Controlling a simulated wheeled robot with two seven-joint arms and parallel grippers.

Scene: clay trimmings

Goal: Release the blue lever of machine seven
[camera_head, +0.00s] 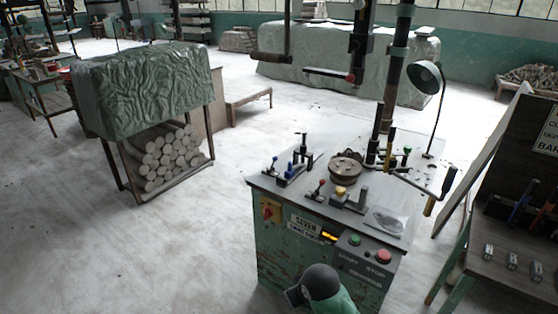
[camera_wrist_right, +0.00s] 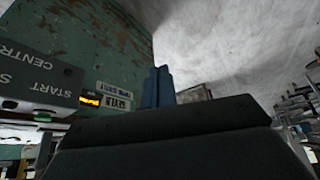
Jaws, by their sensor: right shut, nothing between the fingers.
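Machine seven is the green, worn cabinet (camera_head: 276,244) with a grey top and a "SEVEN" plate (camera_head: 305,225) on its front. The blue lever (camera_head: 289,170) is a small blue-handled piece among dark clamp parts at the left of the top; its exact position is too small to tell. My right gripper shows in the right wrist view as two dark blue fingers (camera_wrist_right: 158,87) closed together and empty. They are low in front of the machine's green face, apart from the lever. The lever is not visible in the wrist view. My left gripper is not in view.
A red-knobbed lever (camera_head: 320,183), a yellow knob (camera_head: 340,190) and a round brown piece (camera_head: 345,169) crowd the top near the blue lever. A dark column (camera_head: 388,90) and a lamp (camera_head: 425,78) rise behind. A button panel (camera_head: 366,256) is on the front.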

